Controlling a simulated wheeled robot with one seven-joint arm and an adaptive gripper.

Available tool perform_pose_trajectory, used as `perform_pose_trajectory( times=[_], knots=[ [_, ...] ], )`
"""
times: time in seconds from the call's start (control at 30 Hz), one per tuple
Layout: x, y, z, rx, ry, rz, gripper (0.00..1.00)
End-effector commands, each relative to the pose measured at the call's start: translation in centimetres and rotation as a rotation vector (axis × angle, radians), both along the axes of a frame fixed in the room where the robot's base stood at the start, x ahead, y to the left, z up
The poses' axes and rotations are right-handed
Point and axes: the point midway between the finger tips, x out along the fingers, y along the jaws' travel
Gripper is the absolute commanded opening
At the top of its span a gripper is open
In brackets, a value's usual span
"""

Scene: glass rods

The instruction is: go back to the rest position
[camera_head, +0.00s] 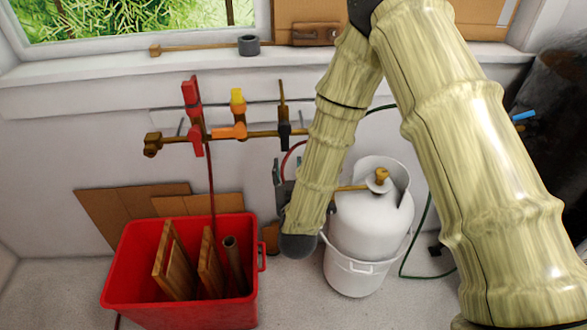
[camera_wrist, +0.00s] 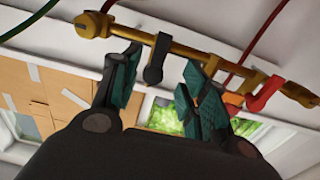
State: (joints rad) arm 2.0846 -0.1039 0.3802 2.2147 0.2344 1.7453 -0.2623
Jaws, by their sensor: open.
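My gripper (camera_wrist: 161,62) is open in the wrist view, with dark green pads on its two spread fingers and nothing held between them. A brass pipe (camera_wrist: 190,52) crosses above the fingertips in that view. Its black valve handle (camera_wrist: 155,62) shows in the gap between the fingers; I cannot tell how far off it is. A red handle (camera_wrist: 266,95) is to the right. In the head view the same pipe (camera_head: 264,133) runs along the wall, left of my arm, with red (camera_head: 193,115), yellow (camera_head: 237,97) and black (camera_head: 284,134) handles. My arm mostly hides the gripper there.
A red bin (camera_head: 180,312) with wooden pieces stands on the floor at lower left. A white gas cylinder (camera_head: 365,222) sits in a white bucket (camera_head: 355,275) beside my arm. A green hose (camera_head: 420,225) runs behind. A window sill (camera_head: 200,62) lies above the pipe.

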Motion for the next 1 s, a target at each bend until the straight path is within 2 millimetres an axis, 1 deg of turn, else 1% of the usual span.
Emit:
perform_pose_trajectory(
  times=[0.27, 0.37, 0.47, 0.57, 0.6, 0.67, 0.7, 0.77, 0.8, 0.87, 0.9, 0.97, 1.0],
  knots=[
    [0.0, -0.1, -0.1, 0.0, 0.003, 0.0, 0.44],
    [-0.4, -0.5, -1.5, -0.002, 0.042, 0.005, 0.44],
    [-1.4, -1.8, -4.7, -0.005, 0.139, 0.017, 0.44],
    [-3.6, -3.6, -9.3, -0.008, 0.284, 0.031, 0.44],
    [-4.6, -4.4, -11.1, -0.009, 0.348, 0.036, 0.44],
    [-6.4, -5.6, -13.9, -0.009, 0.444, 0.039, 0.44],
    [-7.7, -6.5, -15.6, -0.009, 0.506, 0.042, 0.44],
    [-9.8, -7.7, -18.1, -0.009, 0.601, 0.043, 0.44],
    [-11.3, -8.5, -19.7, -0.008, 0.664, 0.042, 0.44],
    [-13.7, -9.8, -21.9, -0.007, 0.758, 0.04, 0.44],
    [-15.4, -10.6, -23.2, -0.005, 0.82, 0.036, 0.44],
    [-18.1, -11.9, -25.0, -0.004, 0.913, 0.031, 0.44],
    [-19.9, -12.7, -26.1, -0.002, 0.975, 0.026, 0.44]
  ],
)
